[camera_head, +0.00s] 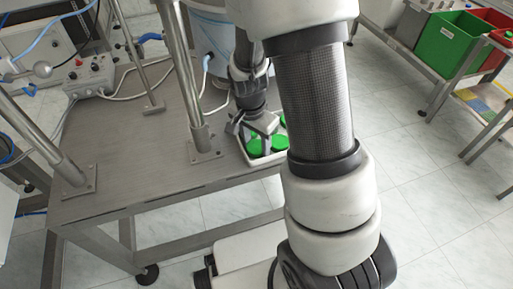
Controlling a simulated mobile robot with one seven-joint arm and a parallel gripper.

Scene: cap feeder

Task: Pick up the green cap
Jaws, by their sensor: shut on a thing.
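Several green caps (254,147) sit in a white tray (245,158) on the metal table. My gripper (262,138) reaches down into the tray among the caps and is shut on a green cap. The fingertips and the held cap are small in view, and I cannot tell which cap is between the jaws or whether it is lifted. My arm hides the right part of the tray.
Metal posts (190,85) rise from the metal table (130,150) left of the tray. A control box (90,75) with cables stands at the back left. Green (450,42) and red bins stand on a rack at the right. The floor between is clear.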

